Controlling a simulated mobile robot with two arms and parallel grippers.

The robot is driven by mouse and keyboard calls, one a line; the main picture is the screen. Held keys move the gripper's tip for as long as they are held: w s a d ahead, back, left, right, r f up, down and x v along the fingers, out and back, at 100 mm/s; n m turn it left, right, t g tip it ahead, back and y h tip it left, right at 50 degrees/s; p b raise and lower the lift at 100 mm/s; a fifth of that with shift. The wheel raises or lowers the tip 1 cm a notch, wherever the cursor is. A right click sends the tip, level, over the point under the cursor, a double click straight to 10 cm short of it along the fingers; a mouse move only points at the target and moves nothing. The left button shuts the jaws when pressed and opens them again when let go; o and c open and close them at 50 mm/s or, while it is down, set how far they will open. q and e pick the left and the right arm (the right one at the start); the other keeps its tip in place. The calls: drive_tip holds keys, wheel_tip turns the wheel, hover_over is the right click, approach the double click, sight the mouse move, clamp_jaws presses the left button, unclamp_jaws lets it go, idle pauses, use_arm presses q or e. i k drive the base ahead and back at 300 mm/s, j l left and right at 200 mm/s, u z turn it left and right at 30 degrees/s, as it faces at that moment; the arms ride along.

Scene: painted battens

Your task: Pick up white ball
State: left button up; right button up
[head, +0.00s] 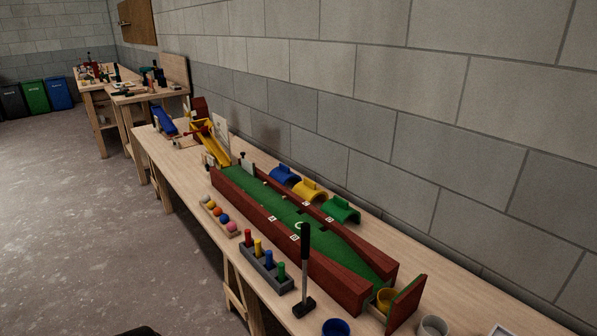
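A small wooden tray (206,214) near the front edge of the long workbench holds a row of coloured balls. An orange ball (217,211), a blue ball (224,219) and a pink ball (231,226) show in it. A pale ball (205,199) sits at its far end; it is too small to tell whether it is white or light yellow. Neither of my grippers is in view.
The long workbench (165,165) carries a green-floored lane (265,197) with red-brown walls. A grey peg holder (262,270) with coloured pegs and an upright dark-handled mallet (305,270) stand near the tray. Open concrete floor (90,220) lies left.

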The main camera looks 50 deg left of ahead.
sight(206, 198)
drive_tip(key=u, duration=2.15)
drive_tip(key=i+j+u, duration=0.1)
drive_tip(key=i, duration=0.4)
drive_tip(key=i+j+u, duration=0.1)
drive_tip(key=i, duration=0.35)
